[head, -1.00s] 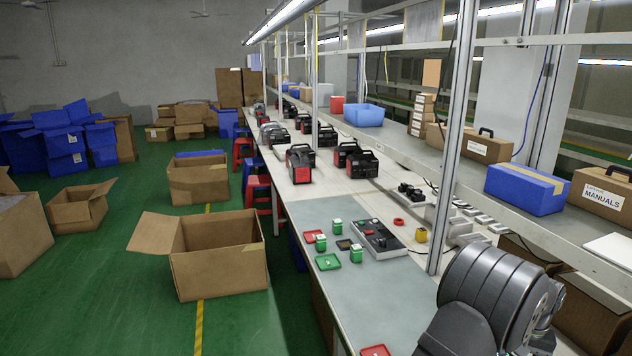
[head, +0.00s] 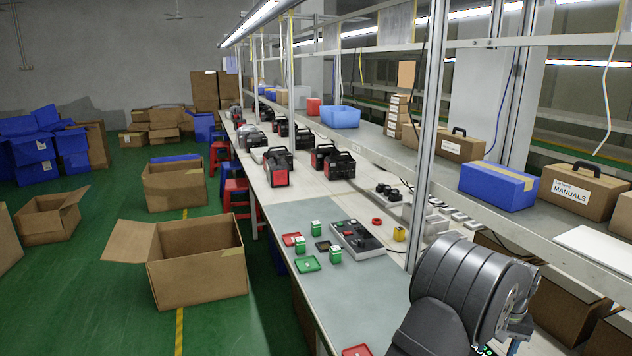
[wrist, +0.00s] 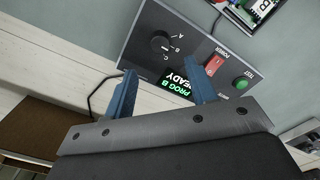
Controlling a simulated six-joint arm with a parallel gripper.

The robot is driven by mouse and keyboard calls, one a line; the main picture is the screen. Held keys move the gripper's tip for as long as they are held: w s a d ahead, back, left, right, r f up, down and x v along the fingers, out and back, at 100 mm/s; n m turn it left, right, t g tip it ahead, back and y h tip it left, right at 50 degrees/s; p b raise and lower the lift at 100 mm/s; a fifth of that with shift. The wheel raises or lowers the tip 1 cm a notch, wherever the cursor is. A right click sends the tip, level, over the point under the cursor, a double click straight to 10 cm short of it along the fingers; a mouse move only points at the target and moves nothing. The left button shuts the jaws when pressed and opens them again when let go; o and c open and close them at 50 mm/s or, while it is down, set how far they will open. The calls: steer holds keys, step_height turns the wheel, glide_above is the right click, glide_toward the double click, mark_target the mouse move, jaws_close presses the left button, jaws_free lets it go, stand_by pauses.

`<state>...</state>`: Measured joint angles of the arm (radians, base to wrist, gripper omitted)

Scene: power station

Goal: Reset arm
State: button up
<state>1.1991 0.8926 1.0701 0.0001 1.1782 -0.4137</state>
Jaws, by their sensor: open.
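In the wrist view my gripper (wrist: 160,92) shows two blue fingers set apart, open, with nothing between them. Beyond the fingers is a grey control box (wrist: 185,50) with a black knob marked A, B, C, a red power switch, a green test button and a lit display reading "PROG B READY". The right finger covers part of the box's front. A little of the lit green display (head: 487,351) shows at the bottom edge beside my arm.
The bench (head: 345,295) holds a grey panel (head: 357,238), green blocks (head: 335,254), and red (head: 292,239) and green (head: 307,264) trays. A metal post (head: 426,140) and a shelf with a blue box (head: 497,186) and a manuals case (head: 582,191) stand close behind my arm.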

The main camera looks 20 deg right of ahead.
step_height(320, 180, down, 9)
steer(key=shift+r, duration=0.1)
steer(key=n, duration=0.8)
steer(key=shift+n, duration=0.3)
step_height(320, 180, up, 9)
steer(key=shift+f, duration=0.1)
steer(key=shift+f, duration=0.1)
step_height(320, 180, down, 8)
steer(key=shift+f, duration=0.3)
steer(key=m, duration=0.5)
